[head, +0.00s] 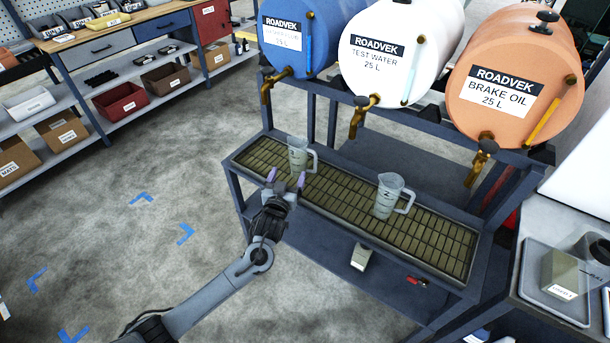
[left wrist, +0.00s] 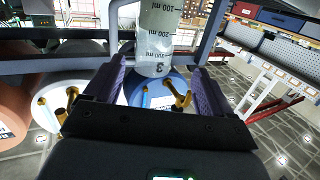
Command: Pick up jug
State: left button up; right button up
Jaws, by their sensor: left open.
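Two clear measuring jugs stand upright on the slatted drip tray of the trolley. The left jug (head: 298,156) is below and in front of the blue drum; the right jug (head: 388,197) stands further right, marked 2. My left gripper (head: 286,180) is open, its purple fingers pointing at the left jug from the near side. My right gripper is not in view.
The drip tray (head: 330,190) has a raised dark frame. Above it hang brass taps of the blue (head: 300,35), white (head: 385,60) and orange (head: 520,100) drums. A bench stands at right; shelves (head: 110,110) stand at left.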

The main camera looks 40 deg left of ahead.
pick_arm(q)
jog(key=w+b, duration=0.1)
jog(key=b, duration=0.1)
send_near(300, 145)
jog(key=shift+w+a+f, duration=0.3)
jog(key=shift+w+a, duration=0.25)
jog(key=shift+w, duration=0.3)
jog(key=shift+w+a+b, duration=0.1)
jog(key=shift+w+b, duration=0.2)
jog(key=shift+b, duration=0.05)
jog(key=shift+b+x, duration=0.8)
jog(key=shift+x, duration=1.5)
jog(key=shift+r, duration=0.15)
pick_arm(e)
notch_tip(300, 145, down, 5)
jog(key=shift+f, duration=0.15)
pick_arm(q)
jog(key=shift+c, duration=0.5)
jog(key=c, duration=0.7)
